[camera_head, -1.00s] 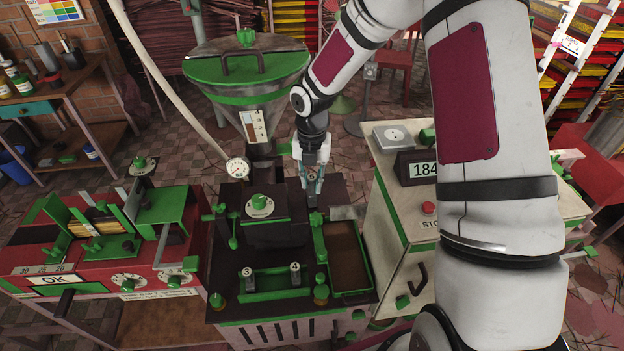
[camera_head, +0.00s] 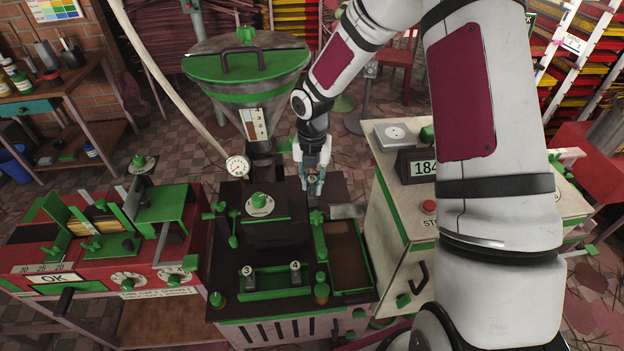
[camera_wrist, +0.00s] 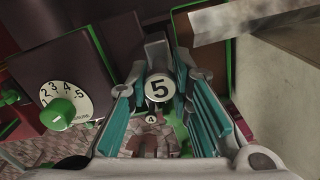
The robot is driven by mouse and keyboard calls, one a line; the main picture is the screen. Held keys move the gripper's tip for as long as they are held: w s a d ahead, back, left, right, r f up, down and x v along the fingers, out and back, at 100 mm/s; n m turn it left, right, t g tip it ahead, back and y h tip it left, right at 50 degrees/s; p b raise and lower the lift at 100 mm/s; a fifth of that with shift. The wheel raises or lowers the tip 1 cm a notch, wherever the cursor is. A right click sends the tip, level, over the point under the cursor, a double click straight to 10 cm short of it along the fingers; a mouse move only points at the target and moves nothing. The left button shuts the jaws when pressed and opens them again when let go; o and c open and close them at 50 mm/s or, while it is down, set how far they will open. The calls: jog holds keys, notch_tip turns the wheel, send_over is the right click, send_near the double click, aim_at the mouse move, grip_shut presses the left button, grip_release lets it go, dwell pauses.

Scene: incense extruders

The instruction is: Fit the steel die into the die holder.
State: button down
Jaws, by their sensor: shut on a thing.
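I cannot identify the die holder for certain.
Pieces marked 3 (camera_head: 247,271) and 4 (camera_head: 295,266) stand in a green rack at the machine's front. A numbered dial (camera_head: 260,205) is left of my gripper. A tray (camera_head: 348,255) lies front right, and a cream cabinet (camera_head: 400,215) stands close on the right.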

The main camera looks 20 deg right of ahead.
aim_at(312, 192)
jog(key=shift+f+b, duration=0.5)
jog(key=shift+f, duration=1.35)
dwell(1.1)
jog(key=c, duration=1.4)
grip_release()
jog(key=shift+o, duration=0.2)
notch_tip(312, 192, up, 12)
jog(key=shift+r, duration=0.1)
